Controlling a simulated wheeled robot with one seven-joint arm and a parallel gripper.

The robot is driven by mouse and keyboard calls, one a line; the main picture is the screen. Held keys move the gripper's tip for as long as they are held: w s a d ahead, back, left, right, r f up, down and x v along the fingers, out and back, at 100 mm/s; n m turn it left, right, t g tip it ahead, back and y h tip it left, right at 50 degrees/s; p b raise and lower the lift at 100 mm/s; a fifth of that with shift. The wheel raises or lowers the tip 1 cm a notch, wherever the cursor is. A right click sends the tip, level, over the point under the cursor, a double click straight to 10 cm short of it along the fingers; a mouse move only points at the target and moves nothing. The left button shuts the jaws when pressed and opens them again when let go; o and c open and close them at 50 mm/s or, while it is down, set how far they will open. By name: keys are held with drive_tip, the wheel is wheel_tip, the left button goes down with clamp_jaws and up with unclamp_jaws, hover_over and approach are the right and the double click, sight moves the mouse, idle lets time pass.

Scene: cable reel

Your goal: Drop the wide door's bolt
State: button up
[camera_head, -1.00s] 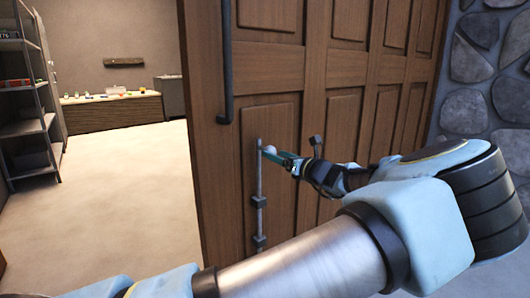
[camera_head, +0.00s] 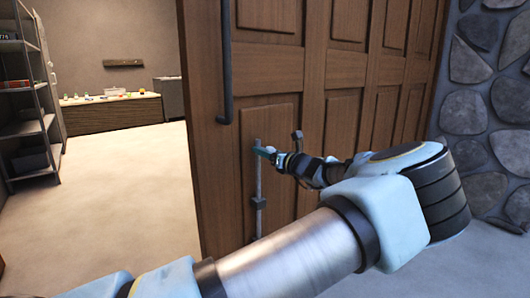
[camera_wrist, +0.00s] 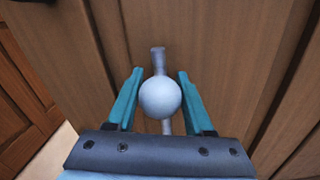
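The wide door (camera_head: 345,65) is brown and panelled. Its bolt (camera_head: 258,180) is an upright grey rod on the door face below the dark handle. The bolt's round pale knob (camera_wrist: 160,98) sits between my gripper's two teal fingers in the wrist view. My gripper (camera_head: 265,151) is at the upper part of the bolt and hides the knob in the head view. The fingers (camera_wrist: 159,85) are apart on either side of the knob, with small gaps showing.
A dark bracket (camera_head: 258,203) holds the rod. A dark vertical handle (camera_head: 226,70) is above left, and a small dark fitting (camera_head: 297,137) stands out right of the bolt. A stone wall (camera_head: 480,90) is at right. Open floor (camera_head: 120,190) lies left.

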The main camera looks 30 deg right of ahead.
clamp_jaws()
idle(0.5)
wheel_tip(320, 180, down, 8)
drive_tip(key=shift+r, duration=0.25)
drive_tip(key=shift+o, duration=0.7)
unclamp_jaws()
drive_tip(key=shift+f, duration=0.1)
drive_tip(key=o, duration=0.3)
